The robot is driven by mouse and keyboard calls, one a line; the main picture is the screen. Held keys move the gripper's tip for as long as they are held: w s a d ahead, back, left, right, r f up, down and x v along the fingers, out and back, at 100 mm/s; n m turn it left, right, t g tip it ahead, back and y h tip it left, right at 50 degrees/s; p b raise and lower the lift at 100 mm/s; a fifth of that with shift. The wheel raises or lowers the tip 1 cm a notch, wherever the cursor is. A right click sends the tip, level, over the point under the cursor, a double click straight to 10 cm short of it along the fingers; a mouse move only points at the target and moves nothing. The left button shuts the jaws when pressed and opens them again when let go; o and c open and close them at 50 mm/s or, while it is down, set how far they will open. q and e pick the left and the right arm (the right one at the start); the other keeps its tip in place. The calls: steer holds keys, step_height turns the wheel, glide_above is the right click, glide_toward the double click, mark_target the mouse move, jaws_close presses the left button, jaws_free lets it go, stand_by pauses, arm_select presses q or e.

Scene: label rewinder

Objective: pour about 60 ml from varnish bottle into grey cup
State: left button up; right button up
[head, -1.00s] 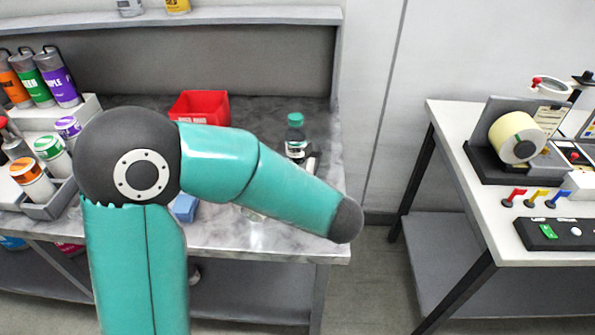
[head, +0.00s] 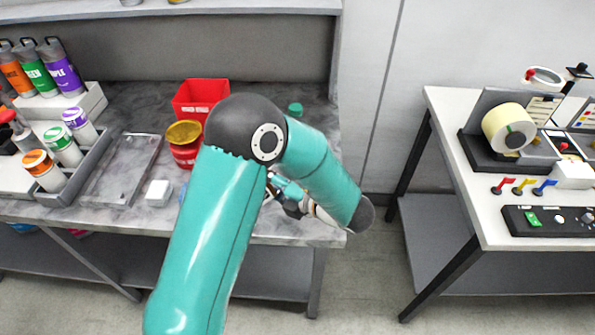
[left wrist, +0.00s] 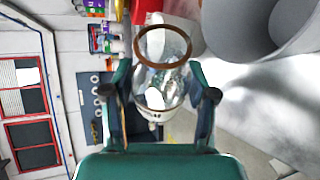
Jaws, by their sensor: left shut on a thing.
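My left gripper (left wrist: 160,105) is shut around a clear glass vessel with a brown rim, which I take to be the varnish bottle (left wrist: 163,75). Its open mouth points to the top of the left wrist view. The bottle looks tilted well over. A large grey cup (left wrist: 245,35) is close at the upper right of that view, beside the mouth; whether they touch I cannot tell. No flow of liquid is clear to see. In the head view my left gripper (head: 285,192) is partly hidden by my arm, and the cup cannot be made out. My right gripper is not in view.
A green-capped bottle (head: 295,109) and a red bin (head: 199,97) stand at the back of the marble bench. The rewinder table (head: 440,125) is at right.

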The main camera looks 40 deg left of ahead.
arm_select(q)
steer(key=shift+w+d+r+m, duration=0.1)
steer(key=shift+w+r+m, duration=0.15)
steer(key=shift+r+m, duration=0.05)
steer(key=shift+p, duration=0.3)
steer(key=shift+w+r+m+g+y+p, duration=0.1)
steer(key=shift+r+m+g+y+p, duration=0.45)
steer(key=shift+m+p, duration=0.15)
steer(key=shift+s+r, duration=0.1)
steer(key=shift+s, duration=0.3)
stand_by(0.3)
steer(key=shift+r+m, duration=0.15)
steer(key=shift+m, duration=0.25)
stand_by(1.1)
